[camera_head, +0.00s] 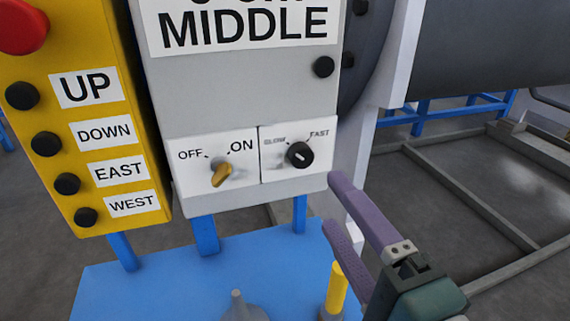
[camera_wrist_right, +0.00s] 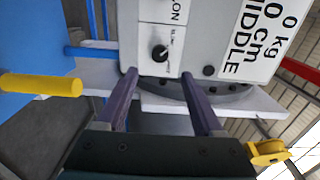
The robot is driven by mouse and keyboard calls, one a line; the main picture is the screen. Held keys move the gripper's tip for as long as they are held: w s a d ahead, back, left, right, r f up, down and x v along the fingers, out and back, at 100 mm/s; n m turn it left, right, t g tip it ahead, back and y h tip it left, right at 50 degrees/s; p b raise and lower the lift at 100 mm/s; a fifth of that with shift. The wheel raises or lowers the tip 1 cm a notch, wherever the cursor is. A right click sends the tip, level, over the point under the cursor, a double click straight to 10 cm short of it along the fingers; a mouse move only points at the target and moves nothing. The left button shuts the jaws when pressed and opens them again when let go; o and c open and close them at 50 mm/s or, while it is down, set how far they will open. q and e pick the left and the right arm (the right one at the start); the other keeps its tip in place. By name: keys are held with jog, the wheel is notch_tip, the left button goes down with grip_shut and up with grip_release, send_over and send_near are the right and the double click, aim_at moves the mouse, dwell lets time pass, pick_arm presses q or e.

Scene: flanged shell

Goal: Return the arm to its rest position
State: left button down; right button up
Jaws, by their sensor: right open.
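My right gripper (camera_head: 335,204) is in the lower right of the head view, with two purple fingers spread apart and nothing between them. Its fingers also show in the right wrist view (camera_wrist_right: 160,103), pointing at the lower edge of the grey control box. The grey control box (camera_head: 240,95) stands just beyond the fingertips in the head view. No contact between fingers and box can be made out. My left gripper is not in view.
A yellow button panel (camera_head: 85,115) with a red button (camera_head: 20,26) stands at the left. A blue plate (camera_head: 170,280) lies below the box, with a yellow post (camera_head: 336,288) close to my right gripper. Floor rails (camera_head: 470,200) run at the right, with open floor between them.

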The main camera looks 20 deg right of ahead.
jog(key=shift+s, duration=0.35)
